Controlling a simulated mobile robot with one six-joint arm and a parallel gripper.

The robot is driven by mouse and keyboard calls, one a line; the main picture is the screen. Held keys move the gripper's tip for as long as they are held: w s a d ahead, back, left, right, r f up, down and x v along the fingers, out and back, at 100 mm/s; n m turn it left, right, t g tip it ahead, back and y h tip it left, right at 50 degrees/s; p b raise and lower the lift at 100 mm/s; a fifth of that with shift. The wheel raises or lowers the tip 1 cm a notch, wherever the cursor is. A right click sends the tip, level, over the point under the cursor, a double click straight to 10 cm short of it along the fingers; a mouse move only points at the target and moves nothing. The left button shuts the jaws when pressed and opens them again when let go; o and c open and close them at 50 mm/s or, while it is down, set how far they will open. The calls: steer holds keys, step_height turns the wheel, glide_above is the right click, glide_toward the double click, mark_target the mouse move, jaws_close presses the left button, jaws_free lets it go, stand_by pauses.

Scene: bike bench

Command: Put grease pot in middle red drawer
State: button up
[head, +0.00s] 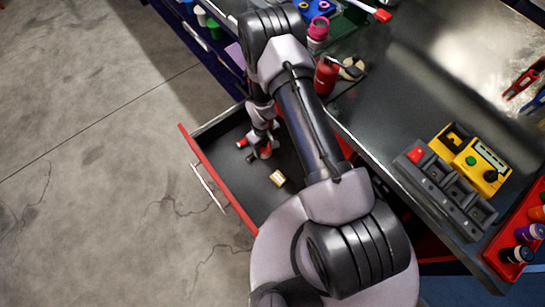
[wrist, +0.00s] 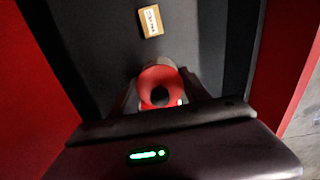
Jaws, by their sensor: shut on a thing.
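The red drawer (head: 219,184) is pulled out from under the bench, with a dark floor inside; I cannot tell its level in the stack. My gripper (head: 262,146) points down over the open drawer. It is shut on a small red round pot with a dark centre, which I take as the grease pot (wrist: 160,84). In the wrist view the pot sits between the fingers (wrist: 160,98), above or on the dark drawer floor; I cannot tell whether it touches. In the head view the arm and fingers partly hide it.
A small tan box with a white label (head: 278,178) lies on the drawer floor, also in the wrist view (wrist: 151,21). A red bottle (head: 326,76) stands on the bench edge. A grey organiser (head: 445,188) and yellow case (head: 470,158) are at right.

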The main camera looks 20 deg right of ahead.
steer(key=f+b, duration=0.1)
steer(key=f, duration=0.4)
steer(key=s+f+b, duration=0.1)
steer(key=f+b, duration=0.1)
steer(key=f, duration=0.2)
steer(key=f+b, duration=0.2)
steer(key=f, duration=0.3)
steer(key=shift+s+f, duration=0.15)
steer(key=shift+f, duration=0.2)
steer(key=o, duration=1.5)
